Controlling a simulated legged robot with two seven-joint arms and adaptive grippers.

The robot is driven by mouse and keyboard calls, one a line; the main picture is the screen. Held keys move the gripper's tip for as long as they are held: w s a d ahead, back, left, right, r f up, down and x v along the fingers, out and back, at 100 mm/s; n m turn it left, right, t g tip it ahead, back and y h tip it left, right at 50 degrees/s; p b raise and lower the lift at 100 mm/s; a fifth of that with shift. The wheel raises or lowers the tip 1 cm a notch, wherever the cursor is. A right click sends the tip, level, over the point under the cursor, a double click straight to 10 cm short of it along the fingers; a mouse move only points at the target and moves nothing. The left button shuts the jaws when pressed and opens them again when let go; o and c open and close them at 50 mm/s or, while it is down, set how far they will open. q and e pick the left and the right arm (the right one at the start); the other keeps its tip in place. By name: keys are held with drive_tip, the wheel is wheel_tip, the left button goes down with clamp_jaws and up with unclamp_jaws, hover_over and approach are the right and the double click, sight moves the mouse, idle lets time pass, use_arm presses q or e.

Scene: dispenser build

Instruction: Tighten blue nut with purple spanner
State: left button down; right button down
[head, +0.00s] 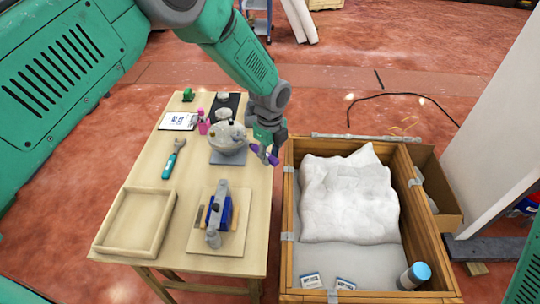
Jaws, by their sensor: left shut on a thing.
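My left gripper (268,141) is at the right edge of the wooden table, shut on the purple spanner (270,158). The spanner's purple handle shows below the fingers and its other end points left, close to the pale rounded dispenser assembly (229,146) on a grey base. I cannot tell whether the spanner touches it. I cannot make out the blue nut; it is too small or hidden near the assembly. My right gripper is not in view.
The table (146,166) also holds a teal-handled tool (172,162), a clipboard (178,121), pink bottles (203,124), an empty wooden tray (101,235) and a blue clamp fixture (216,214). A wooden crate (289,228) with white wrapping (348,200) stands to the right.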

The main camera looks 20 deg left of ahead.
use_arm(q)
drive_tip(key=shift+s, duration=0.1)
drive_tip(key=shift+r+p, duration=1.5)
drive_tip(key=shift+r, duration=0.5)
